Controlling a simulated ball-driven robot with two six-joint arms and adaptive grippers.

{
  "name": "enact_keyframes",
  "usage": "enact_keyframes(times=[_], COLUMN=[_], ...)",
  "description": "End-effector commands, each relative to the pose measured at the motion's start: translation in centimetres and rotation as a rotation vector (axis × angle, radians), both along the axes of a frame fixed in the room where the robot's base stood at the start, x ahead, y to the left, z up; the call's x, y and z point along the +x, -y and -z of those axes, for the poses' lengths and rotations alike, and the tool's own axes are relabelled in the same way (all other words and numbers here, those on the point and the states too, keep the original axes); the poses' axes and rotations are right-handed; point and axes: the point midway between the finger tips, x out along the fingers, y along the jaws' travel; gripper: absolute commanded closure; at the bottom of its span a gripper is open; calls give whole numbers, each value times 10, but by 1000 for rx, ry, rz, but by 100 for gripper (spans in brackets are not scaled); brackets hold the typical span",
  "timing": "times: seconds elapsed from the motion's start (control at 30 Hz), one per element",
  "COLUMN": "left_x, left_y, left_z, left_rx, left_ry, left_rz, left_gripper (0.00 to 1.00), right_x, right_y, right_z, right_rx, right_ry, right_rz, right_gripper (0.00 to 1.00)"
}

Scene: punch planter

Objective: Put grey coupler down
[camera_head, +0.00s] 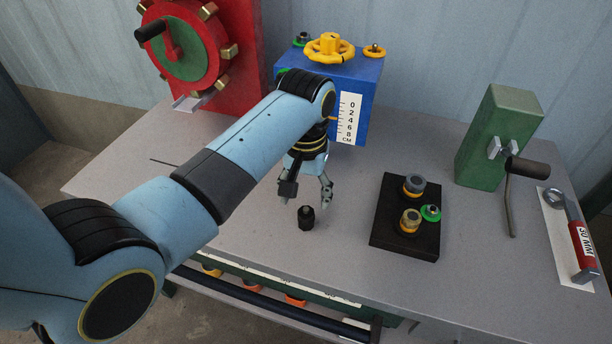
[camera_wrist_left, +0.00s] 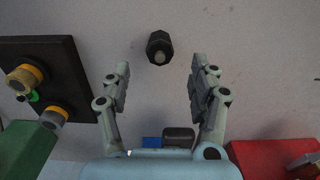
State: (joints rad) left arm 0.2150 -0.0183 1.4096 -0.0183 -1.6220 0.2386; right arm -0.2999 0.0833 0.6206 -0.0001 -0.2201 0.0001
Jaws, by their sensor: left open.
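My left gripper (camera_head: 307,193) is open and empty above the table. In the left wrist view its two fingers (camera_wrist_left: 161,68) stand apart with bare table between them. A small dark hexagonal piece (camera_head: 306,217) stands upright on the table just in front of the fingertips, apart from them; it also shows in the wrist view (camera_wrist_left: 159,46). A grey coupler with an orange ring (camera_head: 414,185) sits on the black tray (camera_head: 385,238), to the right of the gripper; it also shows in the wrist view (camera_wrist_left: 55,117). My right gripper is not in view.
The tray also holds a brass coupler (camera_head: 410,221) and a green-ringed part (camera_head: 431,213). A blue box with a yellow handwheel (camera_head: 330,48) and a red wheel stand (camera_head: 232,40) are behind.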

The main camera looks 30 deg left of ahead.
Motion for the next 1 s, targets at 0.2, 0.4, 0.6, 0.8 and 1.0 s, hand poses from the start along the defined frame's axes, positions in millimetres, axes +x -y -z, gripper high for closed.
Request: enact_keyframes(times=[0.2,0.4,0.6,0.8,1.0], left_x=[1,0,0,0,0], left_y=[0,0,0,0,0], left_z=[-35,-42,-42,-42,-42], left_rx=[-1,0,0,0,0], left_ry=[2,0,0,0,-1], left_rz=[0,0,0,0,0], left_gripper=[39,39,39,39,39], right_x=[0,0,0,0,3], right_y=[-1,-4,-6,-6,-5], right_z=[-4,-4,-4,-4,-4], right_rx=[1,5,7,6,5], right_ry=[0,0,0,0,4], right_rz=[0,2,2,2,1], right_gripper=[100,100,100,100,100])
